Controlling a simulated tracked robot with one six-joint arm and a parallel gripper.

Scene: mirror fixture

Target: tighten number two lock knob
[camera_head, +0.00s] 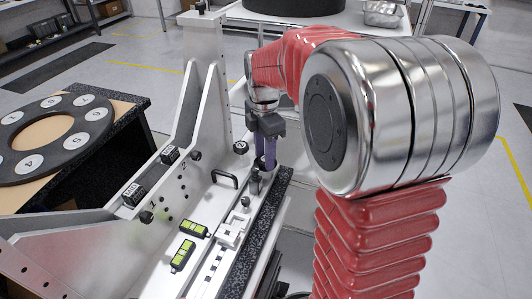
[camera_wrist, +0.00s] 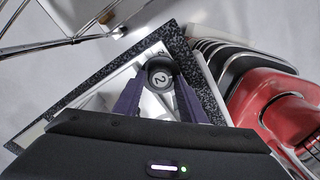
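A round "2" label (camera_head: 240,147) is just left of the fingers.
A black handle (camera_head: 225,179), a short post (camera_head: 254,182) and two yellow-green level vials (camera_head: 183,256) sit on the fixture nearby. Its tall white side walls (camera_head: 205,110) rise to the left. A black ring with numbered discs (camera_head: 72,140) lies on a separate table at the left.

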